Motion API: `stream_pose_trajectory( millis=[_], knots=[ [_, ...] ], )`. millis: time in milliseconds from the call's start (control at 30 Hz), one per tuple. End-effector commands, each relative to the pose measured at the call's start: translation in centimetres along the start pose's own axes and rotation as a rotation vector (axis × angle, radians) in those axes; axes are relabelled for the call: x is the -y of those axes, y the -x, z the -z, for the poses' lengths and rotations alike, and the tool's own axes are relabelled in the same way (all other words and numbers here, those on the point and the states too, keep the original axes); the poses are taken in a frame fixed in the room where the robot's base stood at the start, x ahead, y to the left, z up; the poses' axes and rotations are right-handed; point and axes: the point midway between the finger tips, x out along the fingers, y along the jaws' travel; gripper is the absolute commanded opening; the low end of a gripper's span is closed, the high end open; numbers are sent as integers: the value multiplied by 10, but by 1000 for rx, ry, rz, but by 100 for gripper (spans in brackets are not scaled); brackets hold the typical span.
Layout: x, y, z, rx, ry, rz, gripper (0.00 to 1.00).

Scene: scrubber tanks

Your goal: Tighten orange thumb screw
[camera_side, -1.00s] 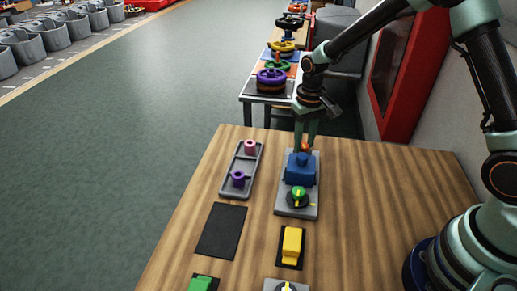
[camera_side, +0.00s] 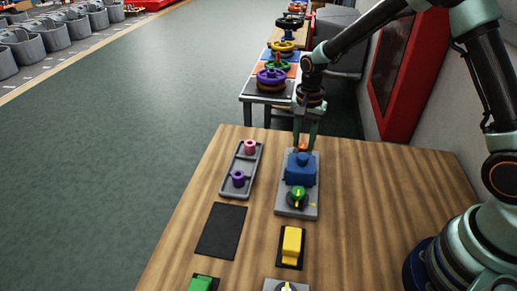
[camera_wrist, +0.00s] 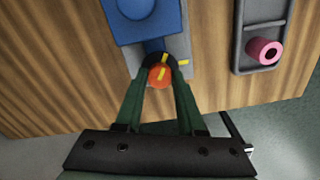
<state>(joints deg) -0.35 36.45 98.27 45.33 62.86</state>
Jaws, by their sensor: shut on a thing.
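The orange thumb screw (camera_wrist: 159,77) has a yellow mark on top and sits at the end of the grey base plate, beyond the blue block (camera_side: 300,168). A second yellow mark lies on the plate beside it in the wrist view. My gripper (camera_wrist: 160,84) points down with its two green fingers on either side of the screw, shut on it. The grey plate (camera_side: 284,208) also carries a green knob (camera_side: 299,194) with a yellow pointer.
A grey tray (camera_side: 230,186) with a pink piece (camera_side: 250,147) and a purple piece (camera_side: 238,178) lies left of the plate. A black mat (camera_side: 221,231) and a yellow block (camera_side: 292,243) lie nearer the camera. The wooden table (camera_side: 400,190) is clear to the right.

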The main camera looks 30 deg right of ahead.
Motion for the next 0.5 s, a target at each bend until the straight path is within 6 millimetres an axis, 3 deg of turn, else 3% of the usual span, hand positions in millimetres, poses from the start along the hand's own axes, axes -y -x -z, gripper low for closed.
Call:
stream_pose_trajectory(
  millis=[500],
  knots=[
    [2, 3, 3, -2, -494, 7, 0]
  ],
)
